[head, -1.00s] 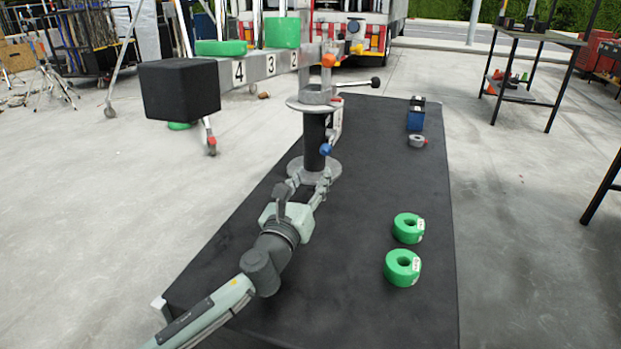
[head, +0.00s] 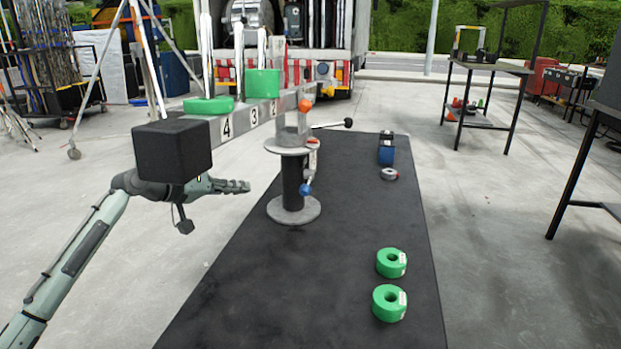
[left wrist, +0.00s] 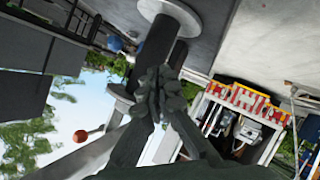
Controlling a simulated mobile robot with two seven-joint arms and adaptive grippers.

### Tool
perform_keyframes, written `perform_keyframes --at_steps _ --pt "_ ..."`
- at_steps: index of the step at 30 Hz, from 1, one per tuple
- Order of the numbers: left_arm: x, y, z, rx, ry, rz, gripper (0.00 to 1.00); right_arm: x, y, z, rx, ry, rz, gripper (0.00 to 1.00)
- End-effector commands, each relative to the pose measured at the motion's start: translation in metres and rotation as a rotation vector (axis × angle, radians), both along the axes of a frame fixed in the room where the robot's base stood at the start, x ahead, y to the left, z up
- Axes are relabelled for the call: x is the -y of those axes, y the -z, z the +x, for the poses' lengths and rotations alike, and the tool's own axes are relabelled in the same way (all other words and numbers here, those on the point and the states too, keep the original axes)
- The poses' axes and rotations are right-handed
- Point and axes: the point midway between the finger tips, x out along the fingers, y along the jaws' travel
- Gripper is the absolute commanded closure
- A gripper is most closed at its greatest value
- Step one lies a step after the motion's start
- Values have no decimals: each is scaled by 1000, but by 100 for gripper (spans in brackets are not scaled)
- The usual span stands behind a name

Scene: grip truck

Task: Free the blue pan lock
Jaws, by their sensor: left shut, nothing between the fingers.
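The blue pan lock knob (head: 306,190) sits on the right side of the black post (head: 292,178), below the upper disc. It also shows as a blue spot in the left wrist view (left wrist: 116,43). My left gripper (head: 246,186) is shut and empty, to the left of the post and apart from it, its fingers pointing right. The knob is on the far side of the post from my gripper. My right gripper is not in view.
A black box (head: 172,150) on the numbered beam (head: 236,124) hangs over my left wrist. An orange knob (head: 305,105) and a black-tipped handle (head: 348,123) stick out above. Green rings (head: 390,304) lie on the dark mat (head: 300,290), whose front middle is clear.

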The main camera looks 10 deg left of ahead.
Motion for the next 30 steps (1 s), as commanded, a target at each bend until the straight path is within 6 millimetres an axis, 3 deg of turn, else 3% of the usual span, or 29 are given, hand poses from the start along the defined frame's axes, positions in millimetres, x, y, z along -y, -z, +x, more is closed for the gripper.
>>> perform_keyframes --at_steps 3,8,14,24,30 --pt "0 -28 -9 -82 -8 -238 100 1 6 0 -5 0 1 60" --pt "4 -41 -10 -122 -6 -355 100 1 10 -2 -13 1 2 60" --pt "22 -34 11 -123 -3 -357 100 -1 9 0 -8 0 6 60" --pt "64 -11 65 -122 -4 -353 100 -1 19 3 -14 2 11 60" --pt "86 5 64 -123 -4 -351 100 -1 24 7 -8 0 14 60"
